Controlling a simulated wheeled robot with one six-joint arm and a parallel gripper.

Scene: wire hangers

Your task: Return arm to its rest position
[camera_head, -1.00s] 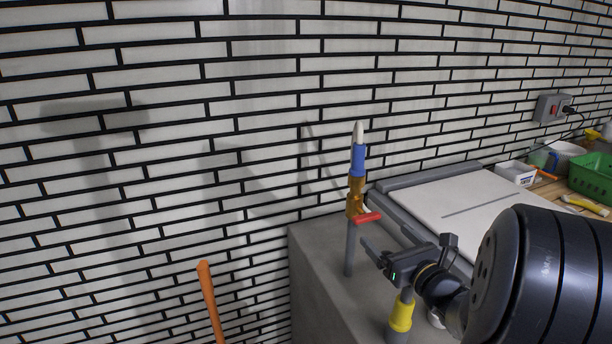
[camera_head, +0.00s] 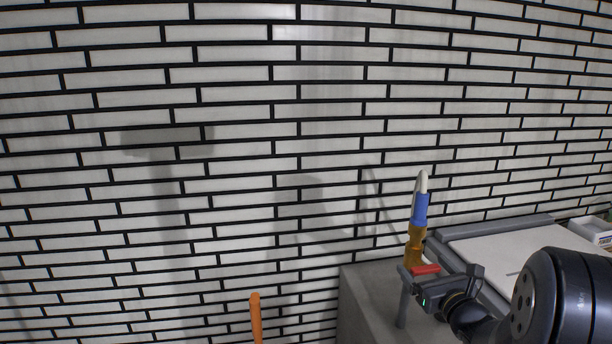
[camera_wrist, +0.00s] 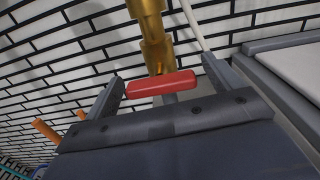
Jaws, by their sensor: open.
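My gripper (camera_head: 424,277) is at the right of the head view, beside a brass tap (camera_head: 414,247) with a red lever handle (camera_head: 426,269). In the wrist view the two fingers of my gripper (camera_wrist: 162,70) stand wide apart. The red lever (camera_wrist: 160,84) shows between them, with the brass body (camera_wrist: 153,40) beyond it. The jaws are open, and I cannot tell whether either finger touches the lever. A blue sleeve (camera_head: 421,209) with a pale tip tops the tap.
A grey counter (camera_head: 363,300) stands under the tap, with a white board or sink cover (camera_head: 500,252) to the right. A white brick wall (camera_head: 240,150) is close behind. An orange pole (camera_head: 256,318) stands at lower left. A white box (camera_head: 592,231) sits at the right edge.

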